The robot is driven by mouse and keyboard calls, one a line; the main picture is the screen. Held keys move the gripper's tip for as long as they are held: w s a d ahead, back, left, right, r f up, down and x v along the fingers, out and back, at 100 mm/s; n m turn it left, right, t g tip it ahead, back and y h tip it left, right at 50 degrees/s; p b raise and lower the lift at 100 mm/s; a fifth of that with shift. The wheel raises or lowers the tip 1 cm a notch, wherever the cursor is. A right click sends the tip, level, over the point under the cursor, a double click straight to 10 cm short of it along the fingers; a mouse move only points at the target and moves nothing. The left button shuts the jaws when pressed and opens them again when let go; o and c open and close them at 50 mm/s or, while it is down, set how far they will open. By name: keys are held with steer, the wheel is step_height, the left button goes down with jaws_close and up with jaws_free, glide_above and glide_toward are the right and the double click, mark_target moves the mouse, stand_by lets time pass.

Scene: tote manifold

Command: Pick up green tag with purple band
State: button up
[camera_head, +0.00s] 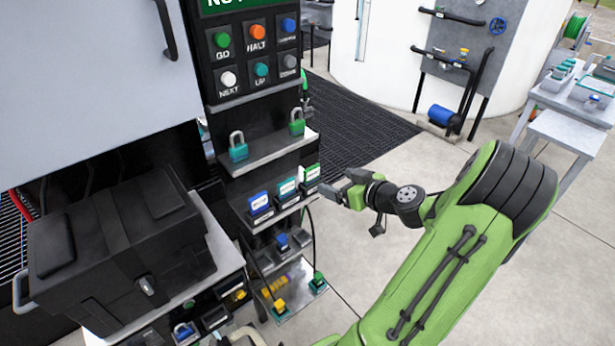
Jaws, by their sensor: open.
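A row of tags stands on a narrow dark shelf (277,222) of the black rack. The green tag (312,172) is at the right end of this row and has a white label. A purple band on it cannot be made out at this size. My gripper (331,188) is just right of the green tag, pointing left towards it. Its jaws are open, and I see nothing held between them. Whether a fingertip touches the tag cannot be told. A teal tag (287,188) and a blue tag (260,203) stand to the left in the same row.
A teal padlock (238,147) and a green padlock (297,121) stand on the shelf above. A button panel (255,60) rises over them. Lower shelves hold small coloured items. A black case (115,250) sits at left. Open floor (365,260) lies right of the rack.

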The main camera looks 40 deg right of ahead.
mark_target(313, 173)
steer(key=x, duration=0.9)
steer(key=shift+w+d+f, duration=0.15)
steer(key=shift+w+f, duration=0.05)
steer(key=shift+w, duration=0.15)
steer(key=shift+s+r, duration=0.1)
steer(key=shift+c, duration=0.8)
steer(key=c, duration=1)
